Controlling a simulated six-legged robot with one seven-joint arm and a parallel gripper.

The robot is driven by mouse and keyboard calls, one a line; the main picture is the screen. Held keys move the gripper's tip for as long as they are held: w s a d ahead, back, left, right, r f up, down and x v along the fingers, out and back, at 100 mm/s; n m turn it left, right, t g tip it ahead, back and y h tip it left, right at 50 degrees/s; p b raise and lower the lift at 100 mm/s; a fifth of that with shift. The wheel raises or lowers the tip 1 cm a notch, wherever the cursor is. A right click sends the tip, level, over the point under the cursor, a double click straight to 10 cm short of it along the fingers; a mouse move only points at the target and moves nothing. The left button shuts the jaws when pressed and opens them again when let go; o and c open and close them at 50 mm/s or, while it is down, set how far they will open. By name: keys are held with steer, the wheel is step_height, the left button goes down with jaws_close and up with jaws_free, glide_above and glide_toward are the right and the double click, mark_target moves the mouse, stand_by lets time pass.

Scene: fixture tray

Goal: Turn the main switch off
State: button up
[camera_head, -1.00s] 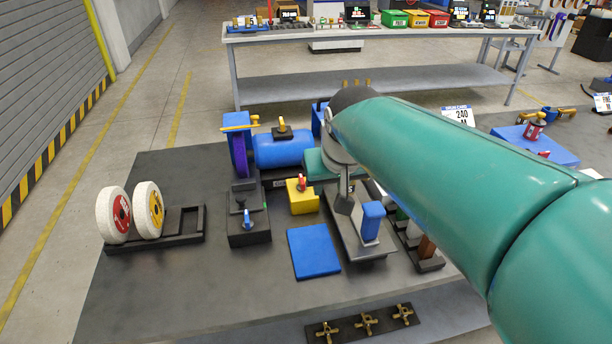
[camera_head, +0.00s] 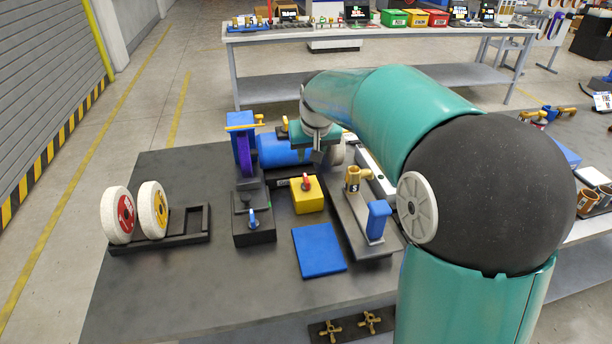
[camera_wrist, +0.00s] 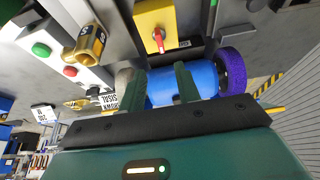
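A yellow box (camera_head: 307,195) with a red rotary handle (camera_head: 306,181) on top looks like the main switch. It stands on the dark bench, in front of the blue motor (camera_head: 283,149). In the wrist view the yellow box (camera_wrist: 156,24) is at the top and its red handle (camera_wrist: 158,40) points towards the lower edge. My gripper (camera_wrist: 152,73) is open and empty, its two fingers apart below the handle in that view and not touching it. In the head view my gripper (camera_head: 318,146) hangs over the motor, behind the yellow box; its fingertips are partly hidden.
A black box with a blue lever (camera_head: 253,219) stands left of the yellow box. A blue plate (camera_head: 318,248) lies in front. A grey fixture with a brass fitting (camera_head: 353,180) and a blue block (camera_head: 378,219) stands right. Two grinding wheels (camera_head: 152,209) sit on a left rack.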

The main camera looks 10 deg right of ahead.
mark_target(306, 178)
steer(key=x, duration=1.2)
steer(key=shift+f, duration=0.1)
jaws_close()
